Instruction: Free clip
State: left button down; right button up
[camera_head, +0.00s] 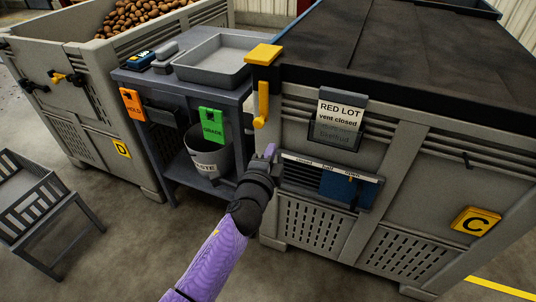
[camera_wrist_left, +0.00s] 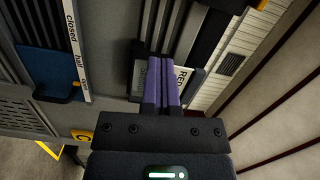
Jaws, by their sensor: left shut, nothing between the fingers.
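A grey clip (camera_head: 343,95) sits at the top of the white "RED LOT vent closed" card (camera_head: 340,118) on the front of the covered grey crate. The card also shows in the left wrist view (camera_wrist_left: 185,82), partly hidden behind my fingers. A yellow clamp (camera_head: 263,54) with a hanging yellow lever (camera_head: 261,105) sits on the crate's near left corner. My left gripper (camera_head: 269,151) is shut and empty, in front of the crate, below the lever and left of the card. Its purple fingers (camera_wrist_left: 164,80) point toward the card in the wrist view. I cannot tell whether they touch it. My right gripper is out of view.
Below the card is a vent with a blue slide (camera_head: 347,186) marked closed, half, open. A yellow C plate (camera_head: 475,221) is at right. A grey table (camera_head: 185,92) with a tray (camera_head: 215,62) and a crate of potatoes (camera_head: 98,62) stand left. Floor is open in front.

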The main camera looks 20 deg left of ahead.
pick_arm(q)
jog(key=s, duration=0.2)
jog(key=shift+s, duration=0.3)
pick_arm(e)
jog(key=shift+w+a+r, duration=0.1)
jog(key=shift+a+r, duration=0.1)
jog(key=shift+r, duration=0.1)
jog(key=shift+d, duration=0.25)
